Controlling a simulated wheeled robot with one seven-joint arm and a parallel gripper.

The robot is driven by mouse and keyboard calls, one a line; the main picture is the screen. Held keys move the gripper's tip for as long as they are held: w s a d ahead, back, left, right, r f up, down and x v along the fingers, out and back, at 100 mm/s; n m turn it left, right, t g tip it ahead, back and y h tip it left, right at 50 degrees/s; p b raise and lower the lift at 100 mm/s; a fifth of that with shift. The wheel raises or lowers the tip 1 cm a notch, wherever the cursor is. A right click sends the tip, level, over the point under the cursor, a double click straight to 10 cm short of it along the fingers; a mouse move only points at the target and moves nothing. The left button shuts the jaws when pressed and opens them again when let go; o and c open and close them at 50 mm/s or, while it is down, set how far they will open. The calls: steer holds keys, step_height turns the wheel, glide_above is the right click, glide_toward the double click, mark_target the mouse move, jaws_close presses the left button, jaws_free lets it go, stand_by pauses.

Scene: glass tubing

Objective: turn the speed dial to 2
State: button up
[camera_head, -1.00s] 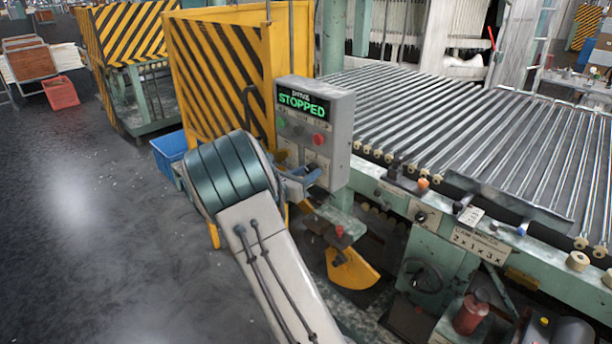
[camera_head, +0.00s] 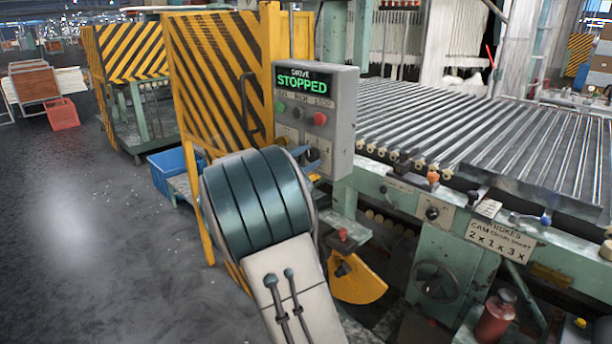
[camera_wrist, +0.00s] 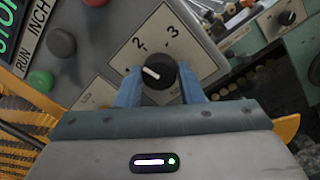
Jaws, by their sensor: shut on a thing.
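The black speed dial (camera_wrist: 160,74) sits on a pale scale plate (camera_wrist: 178,36) in the wrist view. The figures 2 and 3 show above the dial; the rest of the scale is mostly hidden. The dial's white mark points left and slightly up, to the left of the 2. My gripper (camera_wrist: 158,84) is shut on the dial, with one blue finger on each side. In the head view, my gripper (camera_head: 312,160) is at the lower face of the grey control box (camera_head: 346,110), and my wrist hides the dial.
The box's display (camera_head: 302,82) reads STOPPED. Green, dark and red buttons (camera_head: 320,119) sit just above the dial area. A yellow striped guard (camera_head: 215,75) stands behind to the left. A roller bed (camera_head: 480,130) lies to the right. Open floor is at left.

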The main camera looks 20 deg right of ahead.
steer(key=shift+f+m+b, duration=0.15)
steer(key=shift+m+b, duration=0.95)
steer(key=shift+b, duration=0.3)
steer(key=o, duration=1)
steer(key=shift+c, duration=0.2)
steer(key=v, duration=1.3)
steer(key=shift+a, duration=0.4)
steer(key=shift+s, duration=0.15)
